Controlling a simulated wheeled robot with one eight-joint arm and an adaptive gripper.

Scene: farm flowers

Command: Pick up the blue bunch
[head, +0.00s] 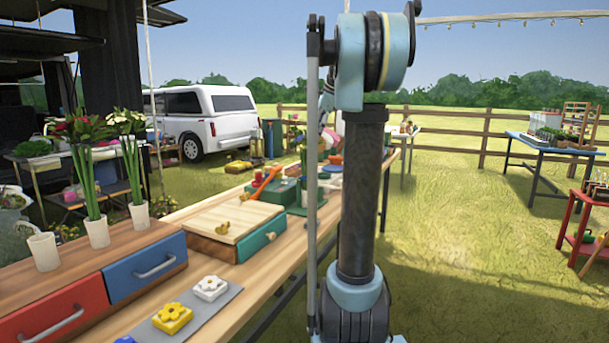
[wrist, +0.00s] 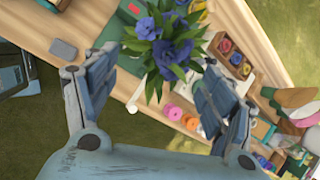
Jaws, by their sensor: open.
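The blue bunch (wrist: 172,48) shows in the wrist view as several blue-violet flowers with green leaves. It lies in the upper middle, between and just beyond the fingertips. My gripper (wrist: 158,80) is open and empty, with one finger on each side of the bunch. I cannot tell whether a finger touches the leaves. What the bunch stands in is mostly hidden under its leaves. In the head view my arm blocks part of the table and I cannot make out the blue bunch.
The wooden table (head: 283,237) carries a green-sided box (head: 235,228), a red drawer (head: 52,312) and a blue drawer (head: 146,268). White cups (head: 97,233) with red and white flowers stand on the drawer unit. A wooden tray (wrist: 231,56) is right of the bunch. Grass lies right of the table.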

